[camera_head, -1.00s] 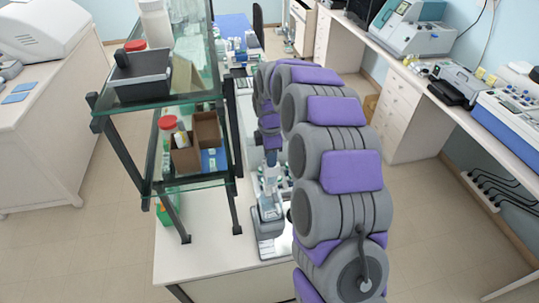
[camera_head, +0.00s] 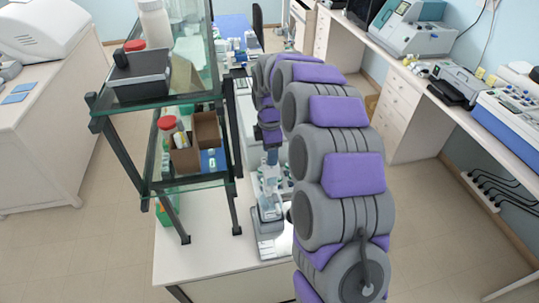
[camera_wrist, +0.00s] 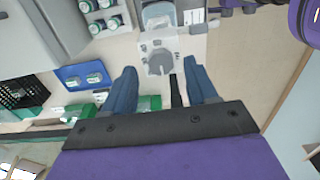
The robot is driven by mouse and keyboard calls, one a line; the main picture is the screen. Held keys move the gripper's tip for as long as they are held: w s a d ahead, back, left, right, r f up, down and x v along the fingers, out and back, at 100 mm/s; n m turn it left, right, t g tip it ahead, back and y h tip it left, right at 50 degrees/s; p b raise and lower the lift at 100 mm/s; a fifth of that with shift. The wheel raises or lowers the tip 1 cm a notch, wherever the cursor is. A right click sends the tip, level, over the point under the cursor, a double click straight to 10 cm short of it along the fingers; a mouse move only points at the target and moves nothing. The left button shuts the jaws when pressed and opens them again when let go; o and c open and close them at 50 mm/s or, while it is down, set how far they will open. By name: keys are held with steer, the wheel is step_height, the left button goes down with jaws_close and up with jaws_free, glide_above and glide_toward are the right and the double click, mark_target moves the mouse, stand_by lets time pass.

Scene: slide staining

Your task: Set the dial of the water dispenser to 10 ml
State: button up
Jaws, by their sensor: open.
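In the wrist view, a white device that looks like the water dispenser (camera_wrist: 158,38) stands beyond my fingers. Its round grey dial (camera_wrist: 160,63) faces the camera; the marks around it are too small to read. My gripper (camera_wrist: 160,68) is open and empty, with one blue finger on each side of the dial's line of sight. I cannot tell how far the fingertips are from the dial. In the head view, my gripper (camera_head: 272,155) hangs above the grey and clear dispenser (camera_head: 269,212) on the white bench (camera_head: 210,245). The dial is not distinguishable there.
A glass shelf rack (camera_head: 165,100) with bottles and boxes stands close left of my arm. In the wrist view, a blue tray (camera_wrist: 84,75) with small containers and a dark basket (camera_wrist: 22,92) lie left of the dispenser. Bench surface is clear to its right.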

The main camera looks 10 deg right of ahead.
step_height(320, 180, up, 15)
steer(key=b, duration=0.1)
steer(key=shift+r, duration=0.15)
stand_by(0.3)
steer(key=shift+a, duration=0.1)
steer(key=s+f+m+b, duration=0.5)
steer(key=s+f, duration=0.4)
steer(key=s, duration=0.5)
steer(key=s+f+m+g+b, duration=0.1)
steer(key=s+f+m+b, duration=0.5)
steer(key=s, duration=0.8)
steer(key=s+f+m+b, duration=0.6)
steer(key=s+f, duration=0.6)
steer(key=s, duration=0.2)
steer(key=shift+s+f+m+g, duration=0.15)
steer(key=shift+f+m+g, duration=0.1)
steer(key=shift+m+g, duration=0.25)
steer(key=shift+c, duration=0.3)
